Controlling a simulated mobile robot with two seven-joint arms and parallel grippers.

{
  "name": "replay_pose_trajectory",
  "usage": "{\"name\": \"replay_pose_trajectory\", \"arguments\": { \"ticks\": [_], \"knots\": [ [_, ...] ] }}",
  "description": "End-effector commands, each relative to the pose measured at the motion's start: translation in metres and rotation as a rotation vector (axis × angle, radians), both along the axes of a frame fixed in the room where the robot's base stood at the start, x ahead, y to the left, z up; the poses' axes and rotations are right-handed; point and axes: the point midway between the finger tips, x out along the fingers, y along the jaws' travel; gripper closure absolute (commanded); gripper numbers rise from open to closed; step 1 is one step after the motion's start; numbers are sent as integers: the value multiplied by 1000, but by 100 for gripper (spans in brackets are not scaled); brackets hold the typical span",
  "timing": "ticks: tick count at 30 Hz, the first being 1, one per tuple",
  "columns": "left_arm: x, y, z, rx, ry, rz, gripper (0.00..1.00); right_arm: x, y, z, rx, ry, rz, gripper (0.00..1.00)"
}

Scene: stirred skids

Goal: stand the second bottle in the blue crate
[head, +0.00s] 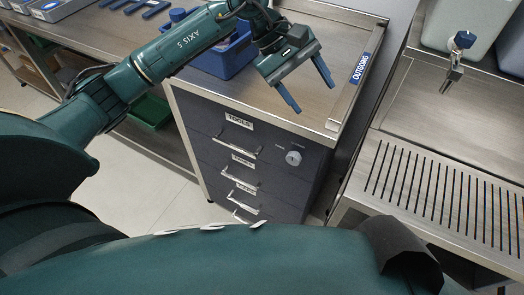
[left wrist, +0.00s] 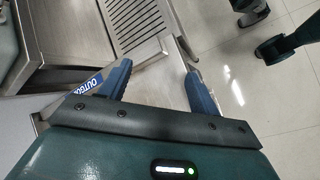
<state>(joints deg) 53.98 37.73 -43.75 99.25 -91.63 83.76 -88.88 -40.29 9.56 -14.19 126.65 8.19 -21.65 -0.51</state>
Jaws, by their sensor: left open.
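The blue crate (head: 219,64) stands on the top of the drawer cabinet in the head view, partly hidden behind my left arm and gripper. What is inside it cannot be made out. My left gripper (head: 312,97) is open and empty, to the right of the crate and above the bare metal top. Its two blue fingers also show apart in the left wrist view (left wrist: 157,68), with nothing between them. No bottle can be made out clearly in either view. My right gripper is not in view.
The dark drawer cabinet (head: 222,155) has a raised metal edge and an OUTGOING label (head: 362,68) on its right. A slotted drain grate (head: 430,195) and a container with a tap (head: 455,62) are further right. A workbench (head: 95,42) with blue tools is at upper left.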

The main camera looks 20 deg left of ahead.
Motion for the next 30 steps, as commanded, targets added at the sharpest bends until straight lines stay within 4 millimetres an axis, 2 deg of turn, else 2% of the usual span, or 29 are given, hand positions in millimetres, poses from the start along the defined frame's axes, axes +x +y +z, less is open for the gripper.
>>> {"name": "replay_pose_trajectory", "arguments": {
  "ticks": [1,3,6,7,9,11,12,14,17,18,20,21,24,27,30],
  "knots": [
    [-25,-36,-9,-184,142,35,38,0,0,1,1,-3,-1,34],
    [-53,-73,-4,-431,363,115,38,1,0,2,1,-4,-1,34],
    [-79,-104,15,-755,736,254,38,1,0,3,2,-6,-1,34],
    [-83,-108,22,-847,858,302,38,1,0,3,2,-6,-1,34],
    [-86,-109,33,-1045,1163,420,38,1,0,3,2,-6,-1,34],
    [-83,-101,37,-1202,1439,526,38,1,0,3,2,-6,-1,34],
    [-79,-93,35,-1300,1630,600,38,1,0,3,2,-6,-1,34],
    [-72,-77,24,-1436,1926,710,38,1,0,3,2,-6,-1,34],
    [-66,-44,-15,-1636,2437,889,38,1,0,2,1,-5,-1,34],
    [-68,-31,-36,1554,-2406,-871,38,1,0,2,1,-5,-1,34],
    [-77,-15,-72,1333,-2182,-775,38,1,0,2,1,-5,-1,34],
    [-87,-5,-95,1206,-2039,-713,38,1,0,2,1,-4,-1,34],
    [-119,10,-146,953,-1727,-576,38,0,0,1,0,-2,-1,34],
    [-149,16,-178,790,-1507,-475,38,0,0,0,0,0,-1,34],
    [-167,18,-195,705,-1383,-419,38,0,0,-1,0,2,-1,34]
  ]
}}
